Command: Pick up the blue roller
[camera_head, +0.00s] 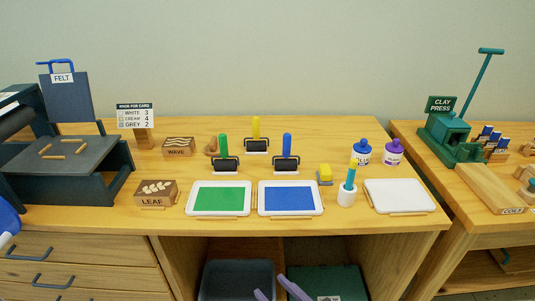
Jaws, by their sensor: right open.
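The blue roller (287,145) stands on the wooden table with its blue handle up and its black roller head down. It is just behind the white tray with blue ink (291,213). A green-handled roller (224,146) stands to its left and a yellow-handled roller (256,128) stands behind and between them. My right gripper (270,285) shows at the bottom edge, its two lavender fingers spread apart with nothing between them. It is low in front of the table, well short of the blue roller.
A green-ink tray (193,211) lies left of the blue-ink tray. A yellow sponge (325,172), a white cup (347,198) holding a teal-handled tool, and blue (361,154) and purple (392,154) bottles stand to the right. The table front (330,225) has a clear strip.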

